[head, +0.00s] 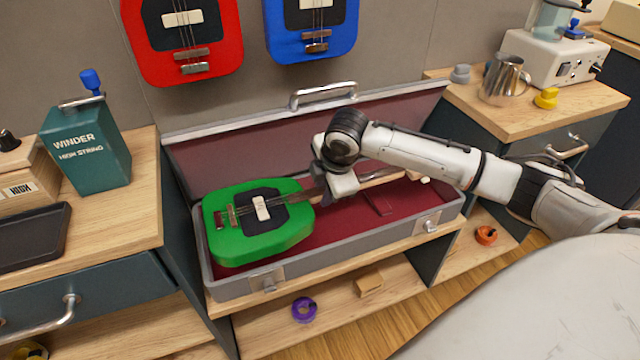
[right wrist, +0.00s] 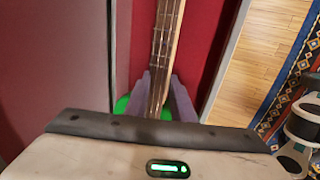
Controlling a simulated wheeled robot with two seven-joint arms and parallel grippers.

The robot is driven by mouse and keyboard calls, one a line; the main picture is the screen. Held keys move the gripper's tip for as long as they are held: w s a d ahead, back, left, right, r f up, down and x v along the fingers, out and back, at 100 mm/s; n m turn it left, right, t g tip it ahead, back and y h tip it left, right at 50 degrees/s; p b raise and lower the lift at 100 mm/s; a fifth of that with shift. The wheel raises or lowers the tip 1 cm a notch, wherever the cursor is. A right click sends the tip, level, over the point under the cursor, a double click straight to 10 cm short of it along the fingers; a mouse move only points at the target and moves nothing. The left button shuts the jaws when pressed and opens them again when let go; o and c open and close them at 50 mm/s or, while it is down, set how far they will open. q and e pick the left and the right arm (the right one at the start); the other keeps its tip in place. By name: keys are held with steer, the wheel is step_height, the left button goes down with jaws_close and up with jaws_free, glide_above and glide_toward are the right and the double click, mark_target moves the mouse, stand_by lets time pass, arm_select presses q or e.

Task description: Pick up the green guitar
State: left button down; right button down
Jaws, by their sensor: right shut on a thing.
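The green guitar (head: 240,241) lies in the open grey case (head: 345,265) with dark red lining. Its body is at the left end of the case and its neck points right. My right gripper (head: 326,189) is shut on the guitar's neck near the body. In the right wrist view, the fingers (right wrist: 158,98) stand on both sides of the neck (right wrist: 166,50), with a little of the green body showing behind them. I cannot tell whether the guitar is clear of the case floor. My left gripper is not in view.
A red guitar (head: 220,50) and a blue guitar (head: 340,30) hang on the wall above the case. A teal winder box (head: 85,150) stands on the left counter. A metal pitcher (head: 503,82) and white machine (head: 560,58) stand on the right counter. Purple tape (head: 304,309) lies on the lower shelf.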

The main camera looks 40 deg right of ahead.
steer(key=s+a+r+p, duration=0.1)
steer(key=s+a+p, duration=0.1)
steer(key=s, duration=0.6)
steer(key=s+a+r+p, duration=0.1)
steer(key=s+a+p, duration=0.1)
steer(key=s, duration=0.5)
steer(key=shift+s, duration=0.4)
